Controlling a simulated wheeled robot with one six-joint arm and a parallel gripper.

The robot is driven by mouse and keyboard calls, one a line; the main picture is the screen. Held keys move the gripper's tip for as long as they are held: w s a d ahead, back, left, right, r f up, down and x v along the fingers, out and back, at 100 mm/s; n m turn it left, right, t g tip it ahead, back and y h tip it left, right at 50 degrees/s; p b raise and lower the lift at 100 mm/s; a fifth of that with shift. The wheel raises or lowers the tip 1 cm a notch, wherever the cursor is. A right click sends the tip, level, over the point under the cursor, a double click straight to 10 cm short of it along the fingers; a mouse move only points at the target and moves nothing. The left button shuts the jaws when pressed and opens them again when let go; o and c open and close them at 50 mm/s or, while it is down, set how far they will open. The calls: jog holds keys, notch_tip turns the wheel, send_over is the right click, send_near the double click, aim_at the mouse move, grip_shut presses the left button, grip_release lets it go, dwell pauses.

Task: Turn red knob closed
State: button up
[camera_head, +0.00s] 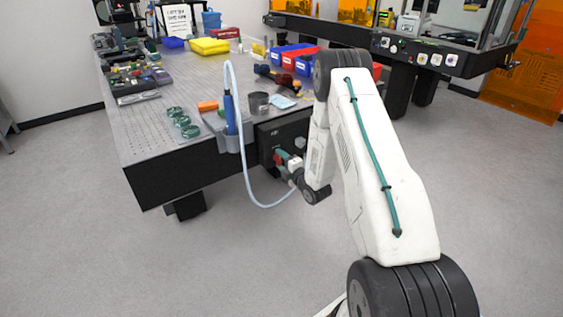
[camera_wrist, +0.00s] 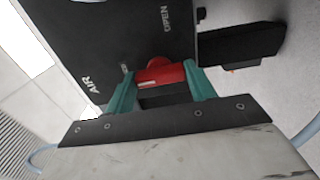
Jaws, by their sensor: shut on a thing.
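The red knob (camera_wrist: 161,72) sits on a black panel (camera_wrist: 110,35) marked "AIR" and "OPEN" in the wrist view. My gripper (camera_wrist: 163,88) has its two teal fingers on either side of the knob and is shut on it. The knob's far side and its base on the panel are partly hidden. In the head view my gripper (camera_head: 284,156) is at the black front panel (camera_head: 270,135) of the optical table, and a little red shows at its fingers.
The perforated optical table (camera_head: 150,120) carries bins, tools and green rings. A blue bottle (camera_head: 229,110) stands in a grey holder at the table edge, near a pale hose (camera_head: 248,185) that loops down beside my gripper. The floor in front is clear.

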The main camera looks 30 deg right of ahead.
jog(key=o, duration=1)
jog(key=s, duration=0.7)
jog(key=shift+s+d, duration=0.1)
jog(key=shift+s, duration=0.3)
